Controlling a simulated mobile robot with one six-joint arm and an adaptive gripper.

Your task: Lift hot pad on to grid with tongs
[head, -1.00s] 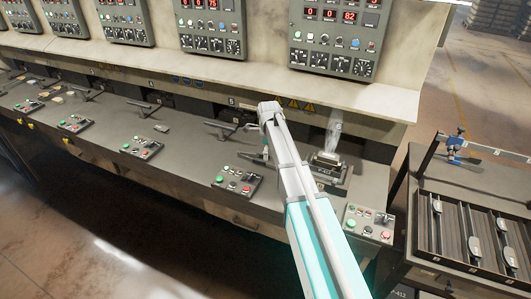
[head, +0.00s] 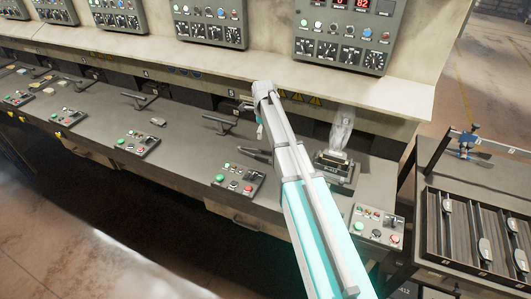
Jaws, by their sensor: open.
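A steaming block on a dark mould base (head: 334,166), with a label on its front, stands on the bench right of my arm. White vapour (head: 342,128) rises from it, and the pad itself is hard to make out. A dark slatted grid (head: 465,230) lies on the side table at the right, with several grey pads (head: 447,205) in it. A blue-and-grey tool (head: 466,146) sits behind the grid; I cannot tell if it is the tongs.
The long grey bench (head: 185,150) carries button panels (head: 238,180) and levers (head: 220,123). A cream hood (head: 200,62) with dial boxes (head: 342,32) overhangs it. A gap separates bench and side table. Floor (head: 60,240) in front is clear.

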